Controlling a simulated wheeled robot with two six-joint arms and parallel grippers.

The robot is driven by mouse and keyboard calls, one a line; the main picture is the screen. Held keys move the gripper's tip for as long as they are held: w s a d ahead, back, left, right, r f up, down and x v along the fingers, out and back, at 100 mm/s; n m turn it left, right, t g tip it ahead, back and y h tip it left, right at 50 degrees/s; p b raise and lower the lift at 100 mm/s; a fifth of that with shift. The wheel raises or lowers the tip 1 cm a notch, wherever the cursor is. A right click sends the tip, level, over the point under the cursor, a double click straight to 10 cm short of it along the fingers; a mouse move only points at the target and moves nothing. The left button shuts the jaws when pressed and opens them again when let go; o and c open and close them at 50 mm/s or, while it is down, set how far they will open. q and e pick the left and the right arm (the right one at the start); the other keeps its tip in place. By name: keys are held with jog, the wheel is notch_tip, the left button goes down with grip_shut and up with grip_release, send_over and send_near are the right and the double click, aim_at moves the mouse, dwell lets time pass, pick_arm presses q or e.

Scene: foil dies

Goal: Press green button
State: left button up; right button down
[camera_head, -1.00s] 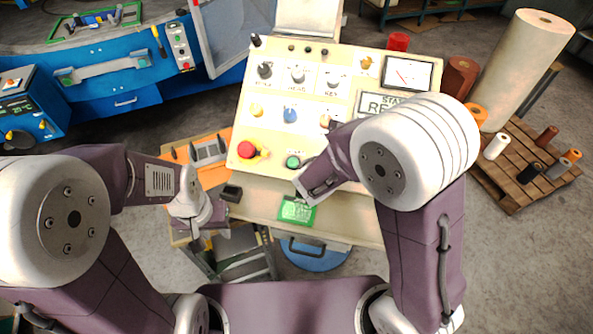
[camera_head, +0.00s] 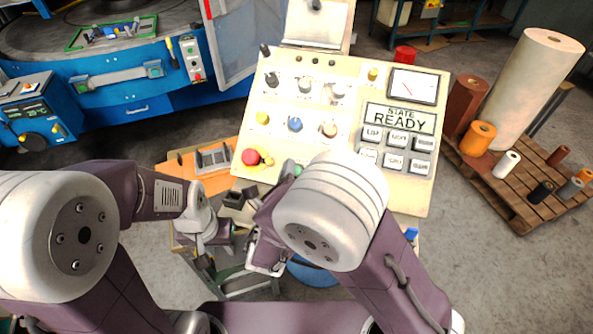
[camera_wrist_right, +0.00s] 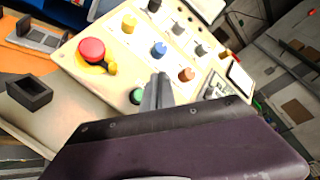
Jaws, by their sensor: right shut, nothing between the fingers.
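The cream control panel (camera_head: 345,75) stands in front of me. Its green button (camera_head: 299,170) shows only partly in the head view, beside my right arm. In the right wrist view the green button (camera_wrist_right: 136,96) sits on the panel's lower part, just left of my right gripper (camera_wrist_right: 158,84). That gripper is shut and empty, its fingers pointing at the panel; I cannot tell whether it touches it. In the head view my right arm largely hides it. My left gripper (camera_head: 213,236) hangs low at the left, away from the panel; its fingers are unclear.
A red mushroom button (camera_head: 251,157) sits left of the green one, and yellow, blue and orange knobs are above. A small dark open box (camera_wrist_right: 29,92) stands left of the panel. A pallet (camera_head: 500,190) with rolls is on the right.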

aim_at(297, 166)
jog(key=w+d+f+b, duration=0.1)
jog(key=w+f+b, duration=0.4)
jog(key=f+b, duration=0.1)
jog(key=shift+d+f+b, duration=0.25)
jog(key=shift+f+b, duration=0.15)
jog(key=shift+f, duration=0.25)
dwell(1.6)
jog(key=shift+w+f, duration=0.2)
jog(key=shift+f, duration=0.15)
jog(key=shift+w+d+f+b, duration=0.15)
jog(key=shift+w+f+b, duration=0.1)
jog(key=shift+f+b, duration=0.3)
dwell(0.6)
jog(key=shift+r, duration=0.2)
jog(key=shift+s+r+p, duration=0.5)
jog(key=shift+r+p, duration=0.1)
jog(key=shift+r, duration=0.1)
